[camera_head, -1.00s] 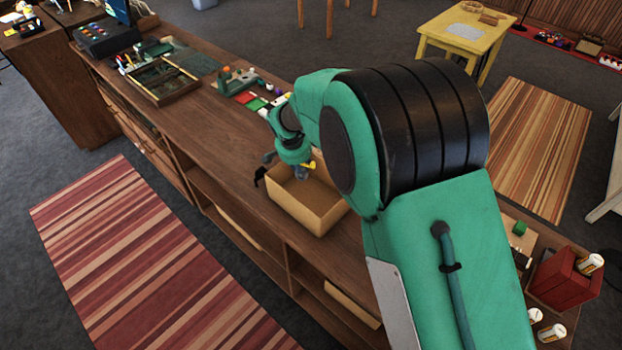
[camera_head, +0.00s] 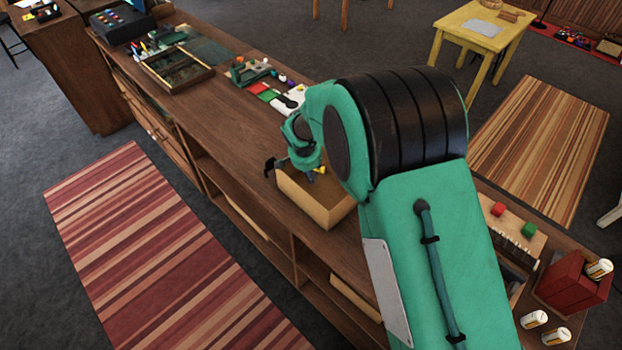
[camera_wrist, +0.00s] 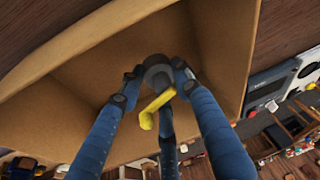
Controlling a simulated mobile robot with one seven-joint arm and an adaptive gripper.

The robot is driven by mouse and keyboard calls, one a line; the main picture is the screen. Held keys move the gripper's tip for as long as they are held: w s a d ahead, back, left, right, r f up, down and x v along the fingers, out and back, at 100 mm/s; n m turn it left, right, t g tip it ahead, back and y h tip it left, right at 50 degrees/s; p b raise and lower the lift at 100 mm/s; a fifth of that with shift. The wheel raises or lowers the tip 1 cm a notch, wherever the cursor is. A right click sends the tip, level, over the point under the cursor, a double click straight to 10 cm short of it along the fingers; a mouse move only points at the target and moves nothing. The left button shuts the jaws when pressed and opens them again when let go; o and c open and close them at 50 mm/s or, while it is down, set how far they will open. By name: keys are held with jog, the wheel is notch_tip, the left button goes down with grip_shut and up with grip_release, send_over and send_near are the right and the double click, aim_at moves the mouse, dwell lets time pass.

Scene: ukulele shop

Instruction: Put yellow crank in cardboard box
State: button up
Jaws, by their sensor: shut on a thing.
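The cardboard box (camera_head: 318,210) stands open on the wooden counter, partly behind my arm in the head view. In the wrist view, the box's walls (camera_wrist: 228,45) surround the fingertips. My gripper (camera_wrist: 158,78) points down into the box, its blue fingers shut on the yellow crank (camera_wrist: 153,107). The crank's yellow arm sticks out between the fingers, with a grey round part at the fingertips. In the head view only a small yellow bit of the crank (camera_head: 321,170) shows at the gripper. I cannot tell whether the crank touches the box floor.
The wooden counter (camera_head: 222,128) has a compartment tray (camera_head: 178,70) and coloured blocks farther back. A red holder (camera_head: 572,283) with white bottles stands at the right end. A striped rug (camera_head: 160,240) lies on the floor beside the counter.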

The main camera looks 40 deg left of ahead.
jog(key=shift+f, duration=0.15)
jog(key=shift+f, duration=1.7)
jog(key=shift+f, duration=0.2)
jog(key=o, duration=1)
jog(key=shift+r, duration=0.15)
jog(key=v, duration=1.2)
jog(key=shift+b, duration=0.35)
jog(key=shift+r, duration=0.1)
jog(key=shift+w, duration=0.1)
